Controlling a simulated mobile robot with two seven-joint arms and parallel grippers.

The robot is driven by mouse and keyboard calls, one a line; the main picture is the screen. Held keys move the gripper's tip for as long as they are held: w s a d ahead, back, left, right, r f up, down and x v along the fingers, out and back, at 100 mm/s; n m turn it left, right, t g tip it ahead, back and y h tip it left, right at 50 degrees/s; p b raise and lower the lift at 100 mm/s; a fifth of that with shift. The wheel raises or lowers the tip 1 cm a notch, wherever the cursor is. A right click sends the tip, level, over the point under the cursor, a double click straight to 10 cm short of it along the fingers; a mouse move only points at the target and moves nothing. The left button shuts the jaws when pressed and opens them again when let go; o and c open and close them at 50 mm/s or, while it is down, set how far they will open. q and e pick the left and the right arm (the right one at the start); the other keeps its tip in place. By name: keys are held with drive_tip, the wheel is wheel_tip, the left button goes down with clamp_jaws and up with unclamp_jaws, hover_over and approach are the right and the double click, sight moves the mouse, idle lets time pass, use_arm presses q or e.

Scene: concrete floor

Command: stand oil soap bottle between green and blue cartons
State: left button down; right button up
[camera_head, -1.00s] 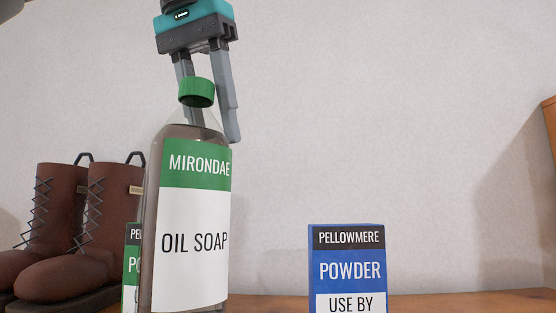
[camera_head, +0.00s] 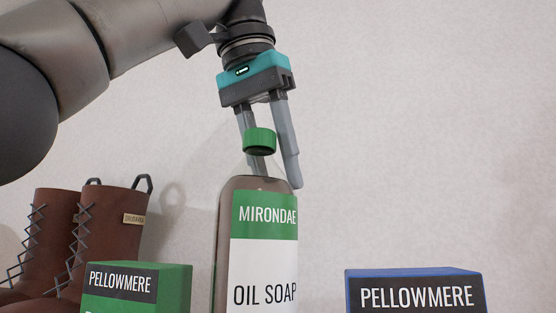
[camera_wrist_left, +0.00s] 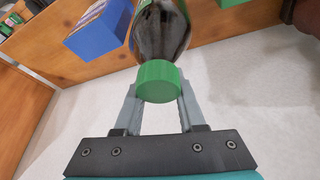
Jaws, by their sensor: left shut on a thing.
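The oil soap bottle (camera_head: 262,255) has a green cap and a green and white label. It hangs nearly upright in my left gripper (camera_head: 272,168), which is shut on its neck. In the left wrist view the bottle (camera_wrist_left: 160,35) shows beyond the green cap, between the fingers (camera_wrist_left: 158,105). The green carton (camera_head: 172,287) stands left of the bottle in the head view. The blue carton (camera_head: 415,275) stands to the right, apart from it, and also shows in the left wrist view (camera_wrist_left: 98,28). The bottle's base is out of the head view. My right gripper is not in view.
Brown lace-up boots (camera_head: 110,240) stand at the left behind the green carton. A pale wall (camera_head: 420,130) rises behind. A wooden surface (camera_wrist_left: 215,30) shows in the left wrist view. A gap lies between bottle and blue carton.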

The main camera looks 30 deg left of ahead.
sight(274, 227)
use_arm(q)
drive_tip(key=shift+f, duration=2.85)
drive_tip(key=shift+f+b, duration=0.35)
drive_tip(key=shift+f, duration=0.15)
drive_tip(key=shift+c, duration=2.1)
unclamp_jaws()
